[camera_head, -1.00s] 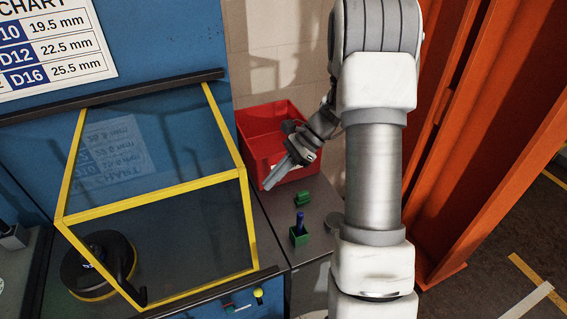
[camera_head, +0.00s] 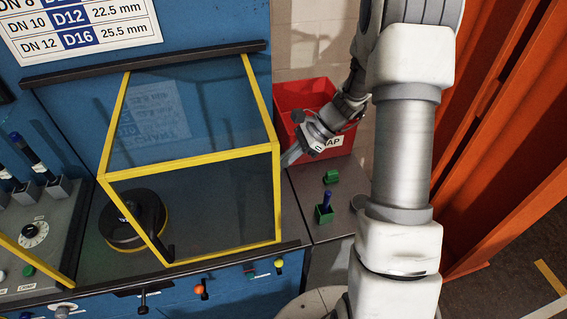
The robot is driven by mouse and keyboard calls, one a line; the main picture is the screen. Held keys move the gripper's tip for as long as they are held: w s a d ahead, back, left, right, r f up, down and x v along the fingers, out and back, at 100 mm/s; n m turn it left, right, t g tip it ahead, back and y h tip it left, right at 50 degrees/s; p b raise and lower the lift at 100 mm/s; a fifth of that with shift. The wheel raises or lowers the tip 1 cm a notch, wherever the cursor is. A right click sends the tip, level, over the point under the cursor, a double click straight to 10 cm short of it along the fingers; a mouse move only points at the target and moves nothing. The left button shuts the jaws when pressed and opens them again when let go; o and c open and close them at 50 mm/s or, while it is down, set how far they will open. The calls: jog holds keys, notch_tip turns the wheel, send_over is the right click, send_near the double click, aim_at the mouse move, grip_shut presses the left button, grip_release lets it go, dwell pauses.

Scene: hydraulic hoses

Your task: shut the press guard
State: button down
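The press guard (camera_head: 190,160), a clear box with a yellow frame, hangs below a black bar on the blue back wall. It stands over a round dark press part (camera_head: 122,232) with a yellow rim. Its lower front bar appears at or close to the black front edge of the bench; I cannot tell whether it is fully seated. My gripper (camera_head: 290,156) is beside the guard's upper right front corner, its tips close to the yellow frame. Contact is unclear. I see nothing held, and the finger gap is too small to judge.
A red bin (camera_head: 305,95) with a label stands behind my gripper. A green block (camera_head: 331,177) and a green holder with a blue piece (camera_head: 324,213) sit on the grey top at right. A control panel (camera_head: 35,238) is at left. Orange posts (camera_head: 510,150) rise at right.

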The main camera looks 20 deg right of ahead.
jog(key=a+b, duration=0.2)
jog(key=a, duration=2.3)
jog(key=shift+a, duration=0.35)
jog(key=shift+a+r, duration=0.1)
jog(key=shift+r, duration=0.05)
jog(key=d+r, duration=0.7)
jog(key=d, duration=0.4)
jog(key=shift+d, duration=0.4)
